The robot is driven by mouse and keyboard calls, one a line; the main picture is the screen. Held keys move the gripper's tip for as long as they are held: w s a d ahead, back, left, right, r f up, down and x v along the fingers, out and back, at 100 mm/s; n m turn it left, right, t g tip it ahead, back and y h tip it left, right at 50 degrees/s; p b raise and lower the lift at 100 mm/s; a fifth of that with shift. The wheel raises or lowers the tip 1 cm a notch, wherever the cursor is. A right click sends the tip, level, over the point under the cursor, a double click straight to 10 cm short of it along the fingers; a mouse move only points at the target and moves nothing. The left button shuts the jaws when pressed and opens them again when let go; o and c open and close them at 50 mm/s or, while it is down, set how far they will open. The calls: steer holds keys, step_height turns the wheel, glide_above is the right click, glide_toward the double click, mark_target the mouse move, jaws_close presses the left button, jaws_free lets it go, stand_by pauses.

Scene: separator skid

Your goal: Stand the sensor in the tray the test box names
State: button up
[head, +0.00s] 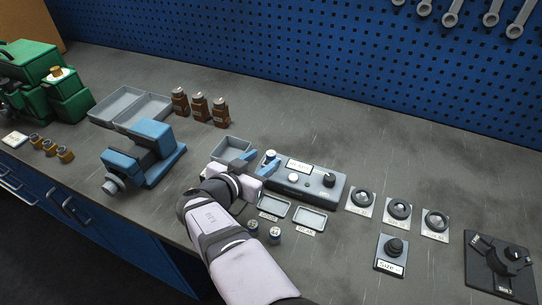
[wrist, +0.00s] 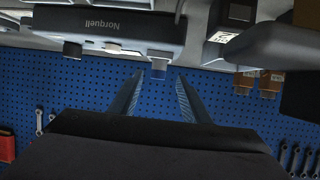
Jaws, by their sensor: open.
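The test box (head: 315,184) is a long grey unit with a white label, buttons and a black knob. It shows upside down in the wrist view (wrist: 110,28), lettered "Norquell". A small blue-grey piece with a light top (head: 270,156), perhaps the sensor, stands at its left end. It lies just beyond my fingertips in the wrist view (wrist: 158,66). My gripper (head: 262,161) is open, its blue fingers (wrist: 156,80) apart with nothing clearly between them. Two shallow labelled trays, left (head: 261,213) and right (head: 298,227), lie in front of the box. Their labels are unreadable.
Two small labelled cylinders (head: 275,234) stand close to my arm. A grey bin (head: 231,147) is behind my gripper and a blue vise (head: 150,150) is to the left. Brown bottles (head: 199,108) stand behind. Round dials (head: 398,210) lie right. The back right bench is clear.

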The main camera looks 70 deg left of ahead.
mark_target(269, 157)
steer(key=shift+w+a+p, duration=0.3)
steer(key=shift+w+p, duration=0.2)
steer(key=shift+p, duration=0.3)
steer(key=shift+p+x, duration=1.2)
steer(key=shift+x, duration=0.85)
steer(key=shift+d+f, duration=0.1)
steer(key=shift+f, duration=0.1)
jaws_close()
